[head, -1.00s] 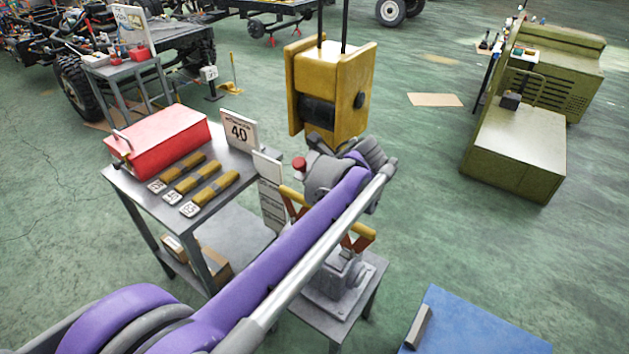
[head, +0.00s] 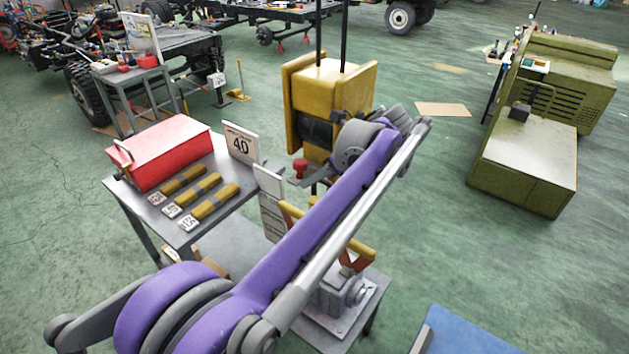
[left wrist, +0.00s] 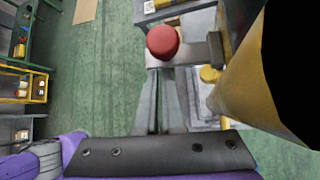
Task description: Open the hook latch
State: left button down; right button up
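A yellow hook block (head: 330,90) hangs on two dark rods in the head view. Below it a red knob (head: 299,168) sits on a short grey latch lever (head: 312,181). The hook itself is mostly hidden behind my left arm. In the left wrist view the red knob (left wrist: 163,42) stands on a flat metal lever (left wrist: 200,54). My left gripper (left wrist: 164,74) has its fingers together, with the tips just short of the knob and lever. I cannot tell whether they touch it. My right gripper is out of view.
A grey cart (head: 120,189) with a red toolbox (head: 165,150) and yellow bars stands left of the block. A small stand with a grey device (head: 340,297) is below. A green machine (head: 525,150) stands right. Open floor lies between.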

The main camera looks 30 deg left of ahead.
pick_arm(q)
jog(key=shift+w+a+r, duration=0.2)
jog(key=shift+a+r, duration=0.2)
jog(key=shift+r, duration=0.4)
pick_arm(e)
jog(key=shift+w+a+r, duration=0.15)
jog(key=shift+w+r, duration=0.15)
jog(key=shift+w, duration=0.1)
pick_arm(q)
jog(key=shift+d, duration=0.1)
jog(key=w+d+r, duration=0.2)
jog(key=d+r, duration=0.1)
jog(key=d, duration=0.5)
jog(key=shift+d+b, duration=0.35)
jog(key=shift+d, duration=0.05)
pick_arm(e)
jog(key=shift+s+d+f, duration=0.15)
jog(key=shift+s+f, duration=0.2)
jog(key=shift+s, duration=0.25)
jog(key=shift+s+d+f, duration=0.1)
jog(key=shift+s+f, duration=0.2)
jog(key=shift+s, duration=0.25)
